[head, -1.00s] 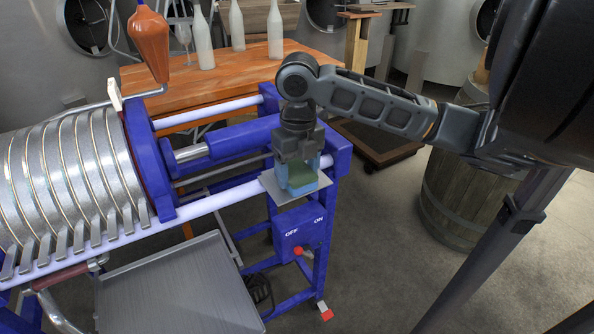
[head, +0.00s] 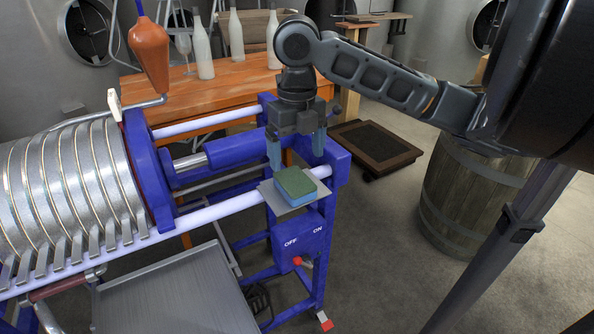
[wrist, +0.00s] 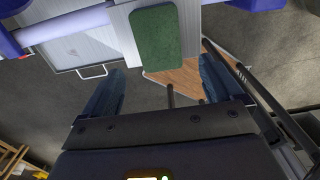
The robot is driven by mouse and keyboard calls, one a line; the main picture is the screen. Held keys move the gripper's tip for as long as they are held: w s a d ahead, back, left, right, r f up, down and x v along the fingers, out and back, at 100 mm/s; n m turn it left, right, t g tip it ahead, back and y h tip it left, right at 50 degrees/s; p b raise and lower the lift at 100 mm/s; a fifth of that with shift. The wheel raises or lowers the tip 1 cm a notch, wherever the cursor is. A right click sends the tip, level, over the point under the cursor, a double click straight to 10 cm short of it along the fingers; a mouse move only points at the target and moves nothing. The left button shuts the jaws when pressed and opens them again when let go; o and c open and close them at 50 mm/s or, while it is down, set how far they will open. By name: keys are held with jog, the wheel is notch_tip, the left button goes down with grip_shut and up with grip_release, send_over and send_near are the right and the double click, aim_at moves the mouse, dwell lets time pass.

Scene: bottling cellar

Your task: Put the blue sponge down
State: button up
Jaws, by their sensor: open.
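The blue sponge (head: 296,187) has a green top and lies flat on a small grey metal plate (head: 283,210) at the right end of the blue press frame. My gripper (head: 297,160) is open and empty just above and behind the sponge, apart from it. In the wrist view the sponge's green top (wrist: 156,38) shows ahead of the two spread fingers (wrist: 160,92), with nothing between them.
The filter press with its blue frame (head: 326,170) and ribbed plates fills the left. A switch box (head: 303,240) hangs below the plate. Bottles (head: 203,50) stand on an orange wooden table (head: 222,88) behind. A barrel (head: 470,200) stands at right.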

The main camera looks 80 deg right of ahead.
jog(key=shift+r, duration=2.25)
